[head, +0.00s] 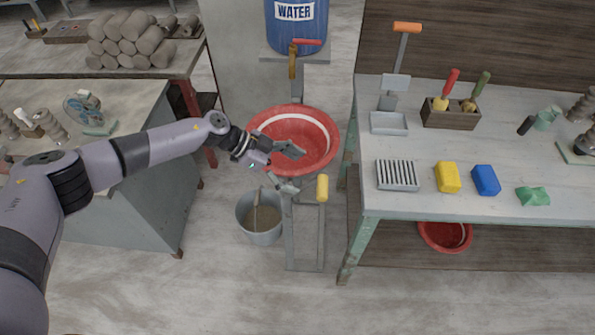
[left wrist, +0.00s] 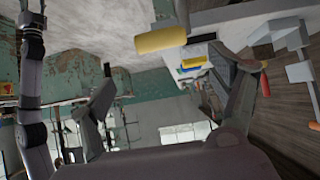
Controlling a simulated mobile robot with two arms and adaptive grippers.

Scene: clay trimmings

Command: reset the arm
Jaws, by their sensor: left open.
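My left arm (head: 150,150) reaches in from the left side of the head view, stretched out over the floor between the two tables. My left gripper (head: 291,169) is open, its two fingers spread apart with nothing between them. In the head view it overlaps the front of the red basin (head: 264,124) and hangs above the grey bucket (head: 245,226). In the left wrist view the open fingers (left wrist: 163,78) also show, with a yellow cylindrical handle (left wrist: 160,40) beyond them. My right gripper is not in view.
A grey metal stand (head: 305,255) with a yellow handle (head: 322,188) is close to the gripper's right. The right table (head: 450,205) holds a rack, sponges and a tool box. A blue water barrel (head: 296,35) is behind. The front floor is clear.

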